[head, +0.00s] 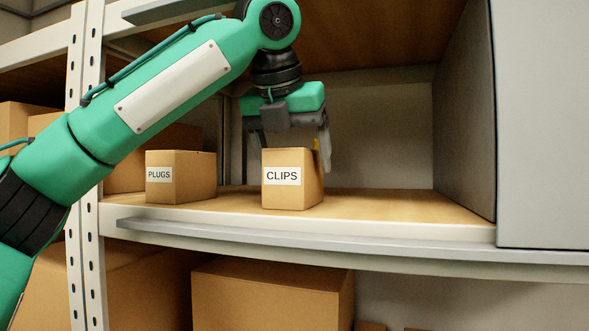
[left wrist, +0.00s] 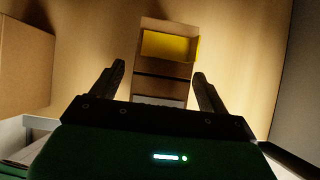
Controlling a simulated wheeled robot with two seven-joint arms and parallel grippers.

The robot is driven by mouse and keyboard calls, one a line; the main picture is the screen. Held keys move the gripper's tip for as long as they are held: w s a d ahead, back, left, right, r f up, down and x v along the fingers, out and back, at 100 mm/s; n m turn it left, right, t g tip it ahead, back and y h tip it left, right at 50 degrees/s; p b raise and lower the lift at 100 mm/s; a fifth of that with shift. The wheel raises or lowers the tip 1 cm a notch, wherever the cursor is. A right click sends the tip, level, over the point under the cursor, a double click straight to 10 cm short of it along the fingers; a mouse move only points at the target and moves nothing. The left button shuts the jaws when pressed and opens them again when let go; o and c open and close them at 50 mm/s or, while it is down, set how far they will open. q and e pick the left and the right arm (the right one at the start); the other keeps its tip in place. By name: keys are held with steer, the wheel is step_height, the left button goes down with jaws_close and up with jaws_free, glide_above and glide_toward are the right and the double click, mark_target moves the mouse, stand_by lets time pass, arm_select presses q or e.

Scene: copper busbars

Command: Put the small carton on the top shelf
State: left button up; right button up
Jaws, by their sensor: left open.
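The small carton labelled CLIPS (head: 293,192) stands upright on the middle shelf board (head: 380,207), near its front edge. In the left wrist view the carton (left wrist: 160,93) shows from above between the fingers, with a yellow patch at its far part. My left gripper (head: 291,150) points down over the carton from above. Its fingers are open and spread on either side of the carton; I cannot tell whether they touch it. The underside of a higher shelf (head: 385,30) spans the top of the head view; its upper face is hidden. My right gripper is not in view.
A carton labelled PLUGS (head: 185,180) stands just left, with more boxes behind. A grey panel (head: 465,110) closes the bay on the right. Bare board lies right of the CLIPS carton. A white post (head: 88,150) stands left. Large boxes (head: 270,295) sit below.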

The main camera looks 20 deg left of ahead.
arm_select(q)
steer(key=s+b, duration=0.1)
steer(key=s, duration=0.4)
steer(key=s+b, duration=0.2)
steer(key=s, duration=0.4)
steer(key=shift+a+f, duration=0.1)
steer(key=shift+a, duration=0.1)
steer(key=shift+s+b, duration=0.35)
steer(key=shift+s, duration=0.15)
